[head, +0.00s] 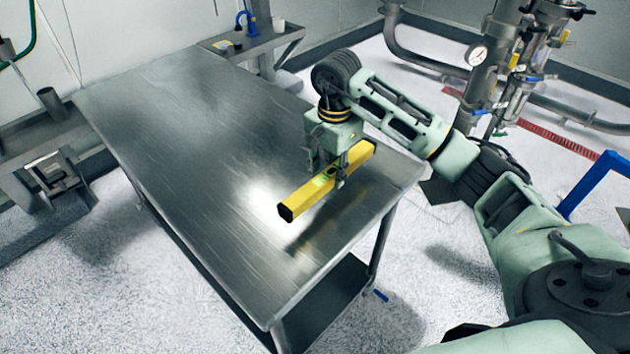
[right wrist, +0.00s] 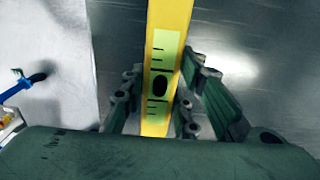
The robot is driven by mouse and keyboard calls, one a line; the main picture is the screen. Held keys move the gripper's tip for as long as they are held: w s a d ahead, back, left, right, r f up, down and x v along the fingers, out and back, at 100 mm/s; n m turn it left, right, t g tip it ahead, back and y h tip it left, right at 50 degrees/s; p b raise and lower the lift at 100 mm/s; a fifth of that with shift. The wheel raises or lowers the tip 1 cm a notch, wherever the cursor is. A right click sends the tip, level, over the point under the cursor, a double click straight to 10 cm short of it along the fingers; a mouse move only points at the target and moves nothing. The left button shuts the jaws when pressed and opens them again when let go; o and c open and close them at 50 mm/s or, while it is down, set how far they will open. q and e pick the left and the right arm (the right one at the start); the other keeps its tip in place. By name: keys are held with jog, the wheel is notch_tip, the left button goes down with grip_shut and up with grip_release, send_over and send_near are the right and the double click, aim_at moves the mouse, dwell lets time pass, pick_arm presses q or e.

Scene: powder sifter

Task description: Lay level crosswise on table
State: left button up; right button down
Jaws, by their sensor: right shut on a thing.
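A yellow spirit level (head: 299,202) with black end caps is over the near right part of the steel table (head: 190,135). My right gripper (head: 333,180) is above it and shut on its middle. In the head view the level slants from lower left to upper right, across the table's long direction. A shadow lies below it on the tabletop, so it seems held a little above the surface. The right wrist view shows the level (right wrist: 168,30) upright between the two fingers (right wrist: 160,100), with its green vial window facing the camera. My left gripper is not in view.
The tabletop is otherwise bare, with wide free room to the left and back. A side shelf (head: 270,38) with small items stands at the far end. Steel piping with a gauge (head: 477,54) and a blue frame (head: 590,185) are on the right.

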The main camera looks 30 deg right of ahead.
aim_at(318, 177)
jog(key=shift+w+a+f, duration=0.3)
jog(key=shift+a+f, duration=0.05)
jog(key=shift+a, duration=0.25)
jog(key=shift+w+a+f, duration=0.3)
jog(key=shift+a+f, duration=0.05)
jog(key=shift+a, duration=0.25)
jog(key=shift+w+a+f+p, duration=0.1)
jog(key=shift+a+f+p, duration=0.1)
jog(key=shift+p, duration=0.1)
jog(key=shift+f, duration=0.35)
notch_tip(318, 177, down, 2)
jog(key=shift+f+p, duration=0.2)
jog(key=shift+p, duration=0.5)
jog(key=shift+f, duration=0.5)
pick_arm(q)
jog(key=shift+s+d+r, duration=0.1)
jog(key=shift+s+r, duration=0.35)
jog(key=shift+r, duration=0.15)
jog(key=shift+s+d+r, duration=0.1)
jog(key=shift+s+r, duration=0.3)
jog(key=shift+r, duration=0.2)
